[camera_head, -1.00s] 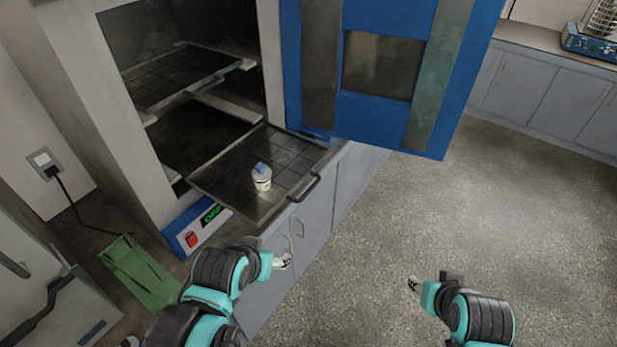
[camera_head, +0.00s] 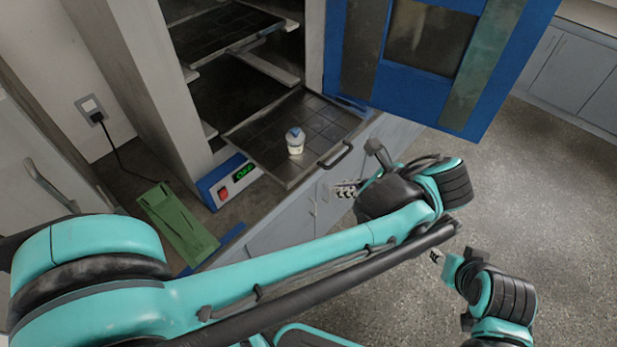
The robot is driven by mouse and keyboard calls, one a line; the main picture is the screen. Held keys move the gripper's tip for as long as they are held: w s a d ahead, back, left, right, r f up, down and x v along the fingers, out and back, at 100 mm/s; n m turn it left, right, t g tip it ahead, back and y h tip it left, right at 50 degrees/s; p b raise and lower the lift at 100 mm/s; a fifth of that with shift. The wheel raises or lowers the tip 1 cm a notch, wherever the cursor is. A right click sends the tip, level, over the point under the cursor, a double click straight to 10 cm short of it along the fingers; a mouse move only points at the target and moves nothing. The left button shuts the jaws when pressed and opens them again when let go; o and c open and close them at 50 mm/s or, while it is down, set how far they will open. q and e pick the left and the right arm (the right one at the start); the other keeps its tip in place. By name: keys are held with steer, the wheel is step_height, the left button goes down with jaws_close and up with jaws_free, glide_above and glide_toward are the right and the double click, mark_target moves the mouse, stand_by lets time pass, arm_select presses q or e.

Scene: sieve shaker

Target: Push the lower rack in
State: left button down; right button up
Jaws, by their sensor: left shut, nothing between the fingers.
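The lower rack (camera_head: 262,152) is a dark, gridded tray pulled partly out of the oven-like cabinet, with a black handle (camera_head: 336,156) on its front edge. A small white jar with a blue lid (camera_head: 295,143) stands upright on it. My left gripper (camera_head: 345,188) is shut and empty, just in front of and below the handle, apart from it as far as I can tell. My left arm crosses the lower picture from the left. My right gripper (camera_head: 436,257) is over the floor at the right, small in view; its jaws are too unclear to read.
The upper rack (camera_head: 220,30) sits inside the cabinet. The blue door (camera_head: 420,50) with its window stands open at the right of the opening. A green tray (camera_head: 178,222) lies on the counter at the left. The floor (camera_head: 550,200) at the right is clear.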

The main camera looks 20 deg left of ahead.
arm_select(q)
steer(key=w+a+r+b+x, duration=0.1)
steer(key=b+x, duration=0.3)
steer(key=x, duration=0.8)
steer(key=shift+a+r+m, duration=0.3)
steer(key=shift+a+r, duration=0.15)
steer(key=shift+a, duration=0.1)
steer(key=w+a, duration=0.4)
steer(key=a, duration=0.6)
steer(key=w+a+p, duration=0.1)
steer(key=w+a, duration=0.3)
steer(key=a, duration=0.6)
steer(key=w+a+p, duration=0.1)
steer(key=w+a, duration=0.3)
steer(key=a, duration=0.7)
steer(key=shift+w, duration=0.4)
steer(key=shift+r, duration=0.15)
steer(key=shift+w, duration=0.1)
